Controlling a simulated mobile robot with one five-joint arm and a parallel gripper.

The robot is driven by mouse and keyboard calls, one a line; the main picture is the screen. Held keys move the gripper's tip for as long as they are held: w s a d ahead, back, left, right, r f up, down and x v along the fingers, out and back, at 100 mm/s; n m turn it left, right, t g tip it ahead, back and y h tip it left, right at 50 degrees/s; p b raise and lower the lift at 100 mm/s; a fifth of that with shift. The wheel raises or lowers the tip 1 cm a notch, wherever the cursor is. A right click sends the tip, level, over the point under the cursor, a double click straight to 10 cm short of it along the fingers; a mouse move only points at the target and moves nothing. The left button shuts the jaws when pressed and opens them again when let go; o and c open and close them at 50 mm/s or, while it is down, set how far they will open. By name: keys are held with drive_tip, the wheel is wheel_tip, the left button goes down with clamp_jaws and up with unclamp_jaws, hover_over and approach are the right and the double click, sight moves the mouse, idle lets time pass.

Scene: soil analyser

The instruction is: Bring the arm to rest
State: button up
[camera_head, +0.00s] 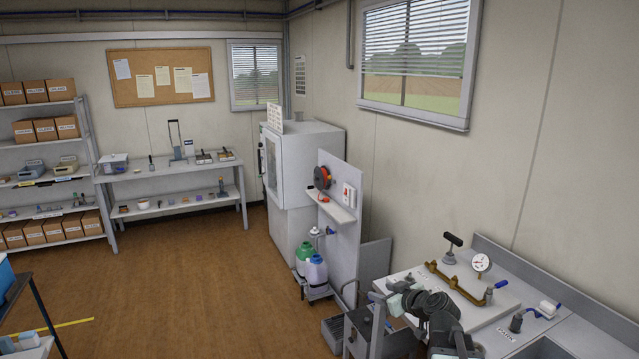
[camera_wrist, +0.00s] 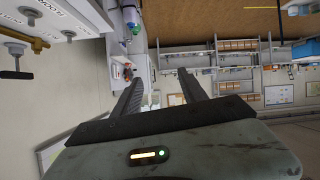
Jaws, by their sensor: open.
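My arm is at the lower right in the head view, folded low in front of the white bench panel (camera_head: 490,312). My gripper's fingers (camera_wrist: 160,92) show in the wrist view, spread apart with nothing between them. The wrist picture is turned over, with the floor at the top. The fingertips point out towards the room and its shelves. In the head view the fingers cannot be made out clearly against the arm.
The bench carries a brass fitting (camera_head: 460,284), a pressure gauge (camera_head: 481,263) and a black-handled valve (camera_head: 451,248) near my arm. A trolley with bottles (camera_head: 316,272) stands beyond it. Shelves (camera_head: 50,167) line the far left. The brown floor (camera_head: 190,290) is largely clear.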

drive_tip(key=s+a+f+n+g, duration=0.1)
drive_tip(key=s+a+f+g, duration=0.5)
drive_tip(key=a, duration=0.5)
drive_tip(key=s+d+f+m+g+h, duration=0.2)
drive_tip(key=s+d+f+m, duration=0.1)
drive_tip(key=s, duration=0.4)
drive_tip(key=s+d+f+m+g+h, duration=0.3)
drive_tip(key=s+d+f+m, duration=0.1)
drive_tip(key=s, duration=0.4)
drive_tip(key=shift+f+g, duration=0.15)
drive_tip(key=shift+g, duration=0.15)
drive_tip(key=c, duration=0.3)
drive_tip(key=shift+d, duration=0.15)
